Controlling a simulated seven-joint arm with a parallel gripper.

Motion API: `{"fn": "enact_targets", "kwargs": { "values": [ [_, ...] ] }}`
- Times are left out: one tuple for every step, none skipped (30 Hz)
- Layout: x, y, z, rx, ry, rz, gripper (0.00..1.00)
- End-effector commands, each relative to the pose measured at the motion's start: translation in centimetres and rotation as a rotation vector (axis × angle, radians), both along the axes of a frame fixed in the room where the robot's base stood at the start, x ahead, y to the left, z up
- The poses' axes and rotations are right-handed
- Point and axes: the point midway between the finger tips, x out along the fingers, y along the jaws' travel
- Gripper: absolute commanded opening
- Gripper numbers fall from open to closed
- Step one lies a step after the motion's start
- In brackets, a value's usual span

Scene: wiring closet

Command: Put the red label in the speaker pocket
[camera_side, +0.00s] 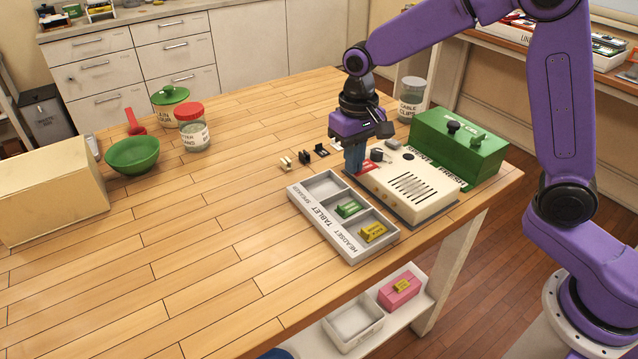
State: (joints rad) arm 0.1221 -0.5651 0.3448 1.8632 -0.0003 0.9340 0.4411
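A grey-white tray (352,258) with three pockets sits near the table's right side, marked speaker, tablet and headset. The speaker pocket (322,187) is the far one and is empty. A green label (349,208) lies in the tablet pocket and a yellow label (374,232) in the headset pocket. A red label (367,166) shows partly at the left end of the cream slotted device (421,188). My gripper (355,170) points down right beside the red label, and its blue fingers hide part of it. I cannot tell whether they grip it.
A green box (458,147) stands behind the cream device, and a cable clips jar (411,100) behind my gripper. Small black and cream clips (304,157) lie beyond the tray. A green bowl (133,155) and jars stand at the left. The table's middle is clear.

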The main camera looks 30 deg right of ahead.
Motion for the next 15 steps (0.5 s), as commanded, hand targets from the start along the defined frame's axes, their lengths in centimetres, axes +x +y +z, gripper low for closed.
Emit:
{"fn": "enact_targets", "kwargs": {
  "values": [
    [0.9, 0.2, -0.5, -0.001, 0.002, -0.001, 0.00],
    [1.4, 0.4, -0.7, -0.001, 0.001, -0.001, 0.00],
    [2.1, 0.6, -1.1, -0.001, 0.002, -0.001, 0.00],
    [2.6, 0.7, -1.3, -0.001, 0.002, -0.001, 0.00],
    [3.1, 0.9, -1.5, -0.001, 0.002, -0.001, 0.00],
    [3.8, 1.1, -1.9, -0.001, 0.002, -0.001, 0.00],
    [4.3, 1.2, -2.1, -0.001, 0.002, -0.002, 0.00],
    [4.6, 1.3, -2.7, -0.002, 0.004, -0.002, 0.00],
    [5.1, 1.5, -3.3, -0.002, 0.003, -0.002, 0.00],
    [5.4, 1.5, -3.8, -0.002, 0.004, -0.002, 0.00],
    [5.8, 1.7, -4.3, -0.002, 0.004, -0.002, 0.00],
    [6.2, 1.8, -4.8, -0.001, 0.003, -0.002, 0.00],
    [6.6, 1.9, -5.2, -0.002, 0.003, -0.002, 0.00],
    [6.9, 2.0, -5.6, -0.001, 0.003, -0.002, 0.00],
    [7.2, 2.1, -6.0, -0.001, 0.002, -0.003, 0.00]
  ]
}}
